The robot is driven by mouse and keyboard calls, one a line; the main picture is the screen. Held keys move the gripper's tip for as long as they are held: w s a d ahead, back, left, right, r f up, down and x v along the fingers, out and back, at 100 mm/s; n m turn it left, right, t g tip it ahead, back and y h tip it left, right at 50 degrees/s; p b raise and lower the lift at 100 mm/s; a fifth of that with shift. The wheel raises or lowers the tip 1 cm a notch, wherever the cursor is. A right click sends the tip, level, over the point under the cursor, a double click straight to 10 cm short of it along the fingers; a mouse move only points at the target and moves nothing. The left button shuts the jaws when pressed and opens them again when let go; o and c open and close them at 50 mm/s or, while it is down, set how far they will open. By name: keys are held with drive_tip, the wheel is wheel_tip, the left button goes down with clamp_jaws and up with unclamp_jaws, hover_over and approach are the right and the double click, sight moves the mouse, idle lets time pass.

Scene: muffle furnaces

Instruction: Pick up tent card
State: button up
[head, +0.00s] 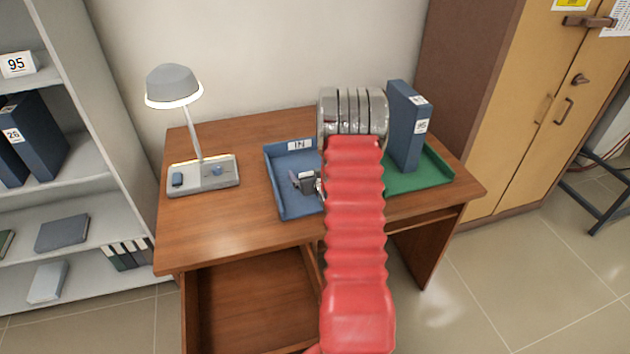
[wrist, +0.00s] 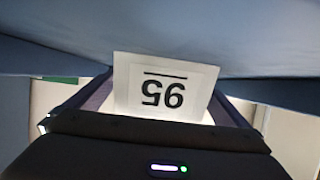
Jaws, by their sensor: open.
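In the wrist view, a white tent card (wrist: 165,83) with a dark two-digit number and a line above it stands out between the fingers of my gripper (wrist: 163,98). The number looks upside down there. The card's near end is hidden behind the gripper body. The jaws are open, with a dark finger on each side of the card; I cannot tell whether either touches it. In the head view, my gripper (head: 306,182) is low over the blue tray (head: 283,200) on the desk.
A green tray (head: 432,172) with an upright blue binder (head: 404,125) is at the desk's right. A lamp (head: 203,175) stands on the left. The desk's front left (head: 205,230) is clear. Shelves (head: 90,170) and a cabinet (head: 500,120) flank the desk.

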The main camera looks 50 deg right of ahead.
drive_tip(key=shift+c, duration=0.3)
drive_tip(key=c, duration=1.1)
drive_tip(key=shift+o, duration=0.2)
drive_tip(key=shift+r, duration=0.1)
wheel_tip(320, 180, up, 10)
